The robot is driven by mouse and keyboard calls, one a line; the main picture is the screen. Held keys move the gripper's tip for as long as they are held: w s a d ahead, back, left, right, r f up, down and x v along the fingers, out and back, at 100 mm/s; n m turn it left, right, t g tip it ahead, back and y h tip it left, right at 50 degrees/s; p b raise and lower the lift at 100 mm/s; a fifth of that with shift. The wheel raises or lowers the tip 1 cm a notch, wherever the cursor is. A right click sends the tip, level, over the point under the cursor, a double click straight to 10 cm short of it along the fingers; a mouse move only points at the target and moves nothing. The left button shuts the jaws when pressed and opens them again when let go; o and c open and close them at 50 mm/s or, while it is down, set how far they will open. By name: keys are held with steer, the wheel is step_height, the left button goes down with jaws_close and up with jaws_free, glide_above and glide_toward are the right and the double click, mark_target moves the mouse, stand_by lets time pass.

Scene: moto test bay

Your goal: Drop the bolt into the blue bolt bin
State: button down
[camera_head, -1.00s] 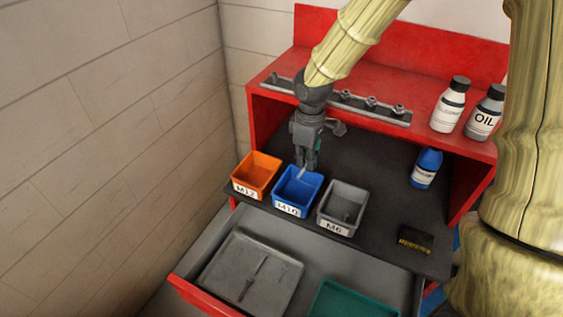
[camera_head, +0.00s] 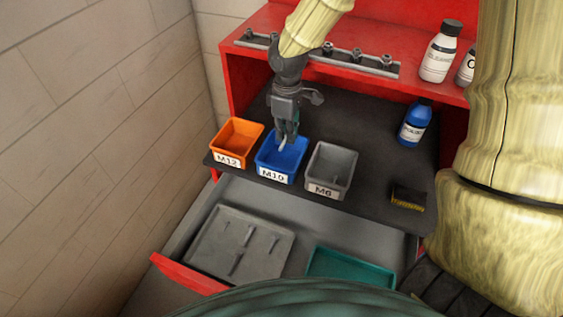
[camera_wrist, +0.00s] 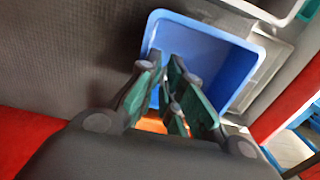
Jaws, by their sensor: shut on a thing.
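The blue bin (camera_head: 297,166), labelled M10, stands in the middle of a row of three. My gripper (camera_head: 284,142) points down over the blue bin, with its fingertips at or just inside the opening. It is shut on the bolt (camera_head: 282,143), a small pale grey piece mostly hidden by the fingers. In the wrist view my gripper (camera_wrist: 168,75) shows green fingers in front of the blue bin (camera_wrist: 215,60). The bolt is hard to make out there.
An orange bin (camera_head: 231,151) labelled M12 is on the left and a grey bin (camera_head: 328,190) labelled M6 on the right. A blue bottle (camera_head: 414,124) stands farther right. A rail (camera_head: 340,62) lies on the red shelf above. Below, an open drawer holds a grey tray (camera_head: 212,240) and a green tray (camera_head: 350,268).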

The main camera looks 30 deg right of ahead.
steer(key=shift+s+d+r, duration=0.1)
steer(key=shift+s+r, duration=0.05)
steer(key=shift+s, duration=0.05)
steer(key=c, duration=1.6)
jaws_free()
steer(key=s, duration=0.1)
steer(key=s+r, duration=0.1)
steer(key=shift+s+r, duration=0.15)
steer(key=shift+s, duration=0.15)
steer(key=shift+o, duration=0.5)
steer(key=shift+w+f, duration=0.3)
steer(key=shift+w, duration=0.25)
steer(key=shift+w+f, duration=0.3)
steer(key=shift+w, duration=0.25)
steer(key=shift+s+r, duration=0.35)
steer(key=shift+s, duration=0.25)
steer(key=shift+w+r, duration=0.15)
steer(key=shift+w, duration=0.2)
steer(key=shift+w+r, duration=0.1)
steer(key=shift+r, duration=0.25)
step_height(320, 180, up, 11)
steer(key=shift+s, duration=0.35)
